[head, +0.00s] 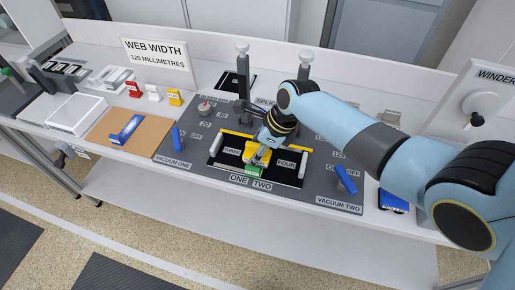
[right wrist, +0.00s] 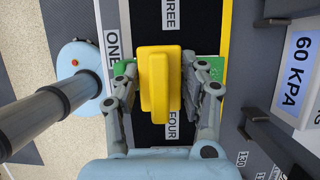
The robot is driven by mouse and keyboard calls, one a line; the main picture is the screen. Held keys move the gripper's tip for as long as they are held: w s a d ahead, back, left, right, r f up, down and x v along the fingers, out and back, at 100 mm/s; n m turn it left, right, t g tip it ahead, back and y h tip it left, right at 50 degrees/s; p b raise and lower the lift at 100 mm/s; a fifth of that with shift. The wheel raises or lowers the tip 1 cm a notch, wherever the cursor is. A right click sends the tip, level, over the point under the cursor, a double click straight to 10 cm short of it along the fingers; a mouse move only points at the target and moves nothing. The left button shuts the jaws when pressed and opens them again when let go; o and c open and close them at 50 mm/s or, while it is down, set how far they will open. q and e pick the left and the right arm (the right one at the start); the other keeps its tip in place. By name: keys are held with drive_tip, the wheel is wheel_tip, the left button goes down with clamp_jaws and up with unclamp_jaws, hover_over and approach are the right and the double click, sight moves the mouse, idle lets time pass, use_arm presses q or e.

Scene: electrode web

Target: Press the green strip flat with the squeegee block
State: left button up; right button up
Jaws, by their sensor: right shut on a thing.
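The yellow squeegee block (head: 264,157) is in my right gripper (head: 258,160), over the black web on the grey splicing board. The right wrist view shows the yellow block (right wrist: 160,85) upright between the two fingers of the right gripper (right wrist: 162,80). The green strip (head: 253,171) lies across the black web, below the block in the head view. In the right wrist view, the green strip (right wrist: 216,60) shows at both sides of the block, which hides its middle. I cannot tell whether the block touches the strip. My left gripper is not in view.
Blue levers stand at the vacuum one (head: 178,138) and vacuum two (head: 346,179) labels. A brown mat (head: 103,137) with a blue-and-white tool lies at left. Red, white and yellow tags (head: 174,97) stand behind. Two grey posts (head: 242,65) rise at the back.

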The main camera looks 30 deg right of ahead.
drive_tip(key=shift+w+d, duration=0.15)
drive_tip(key=shift+d, duration=0.15)
drive_tip(key=shift+w+d, duration=0.9)
drive_tip(key=shift+d, duration=0.05)
drive_tip(key=shift+w+d+r+b, duration=0.15)
drive_tip(key=shift+w+d+b, duration=0.5)
drive_tip(key=shift+w+d, duration=0.85)
drive_tip(key=shift+s+d, duration=0.1)
drive_tip(key=shift+s, duration=0.05)
wheel_tip(320, 180, up, 2)
drive_tip(key=shift+r+p, duration=0.25)
drive_tip(key=shift+p, duration=0.7)
drive_tip(key=shift+r, duration=1.8)
